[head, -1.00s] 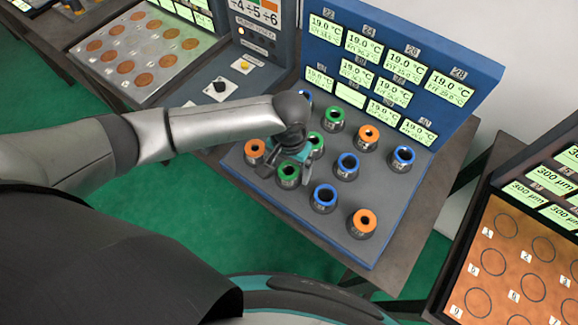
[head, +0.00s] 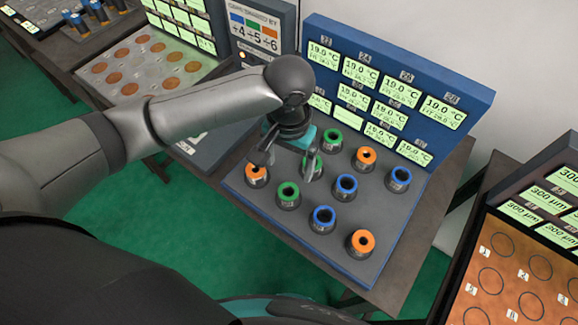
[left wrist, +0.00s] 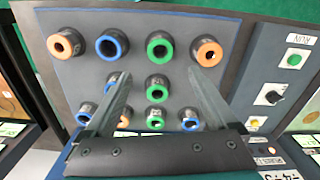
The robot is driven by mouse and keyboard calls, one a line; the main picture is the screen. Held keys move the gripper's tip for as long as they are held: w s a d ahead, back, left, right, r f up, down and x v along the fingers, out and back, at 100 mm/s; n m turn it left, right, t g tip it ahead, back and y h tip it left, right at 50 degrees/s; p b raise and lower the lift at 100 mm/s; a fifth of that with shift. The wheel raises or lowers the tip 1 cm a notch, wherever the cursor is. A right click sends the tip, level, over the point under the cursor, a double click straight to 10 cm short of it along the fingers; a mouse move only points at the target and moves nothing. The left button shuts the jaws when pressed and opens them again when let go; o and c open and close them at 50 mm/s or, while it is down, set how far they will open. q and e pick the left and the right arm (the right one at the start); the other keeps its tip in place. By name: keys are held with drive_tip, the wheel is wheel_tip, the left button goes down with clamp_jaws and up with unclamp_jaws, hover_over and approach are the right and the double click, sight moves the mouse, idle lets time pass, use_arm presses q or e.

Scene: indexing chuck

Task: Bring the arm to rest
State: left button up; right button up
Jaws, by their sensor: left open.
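My left gripper (head: 286,168) is open, above the left part of a grey tray (head: 262,205) of coloured-collar cylinders. Nothing is held between its fingers. In the left wrist view the two fingers (left wrist: 158,76) stand apart, with a green-collared cylinder (left wrist: 158,88) showing between them, lower down on the tray. An orange-collared cylinder (head: 257,173) and a green one (head: 288,193) stand near the fingertips in the head view. Another green one is partly hidden behind a finger. My right gripper is not in view.
A blue panel (head: 320,28) with temperature displays rises behind the tray. A control box (head: 262,55) stands to the left of it. A plate with orange discs (head: 128,89) lies far left, and a copper-coloured plate (head: 510,265) is at the right.

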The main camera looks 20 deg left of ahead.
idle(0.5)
use_arm(q)
drive_tip(key=s+d+f+m+t+h, duration=0.1)
drive_tip(key=s+d+m+h, duration=0.1)
drive_tip(key=s+d+h, duration=0.3)
drive_tip(key=s+a+f+n+t+y, duration=0.25)
drive_tip(key=s+a+y, duration=0.25)
drive_tip(key=s+a, duration=0.5)
wheel_tip(320, 180, down, 31)
drive_tip(key=a+g+b, duration=0.1)
drive_tip(key=a+b, duration=0.1)
drive_tip(key=b, duration=0.7)
drive_tip(key=s+a+f+b, duration=0.1)
drive_tip(key=s+f+b, duration=0.3)
drive_tip(key=s+f, duration=0.3)
drive_tip(key=s+a+f+g+b, duration=0.1)
drive_tip(key=s+f+b, duration=0.2)
drive_tip(key=s+f, duration=0.4)
wheel_tip(320, 180, down, 7)
drive_tip(key=shift+s+m+b, duration=0.35)
drive_tip(key=shift+g, duration=0.25)
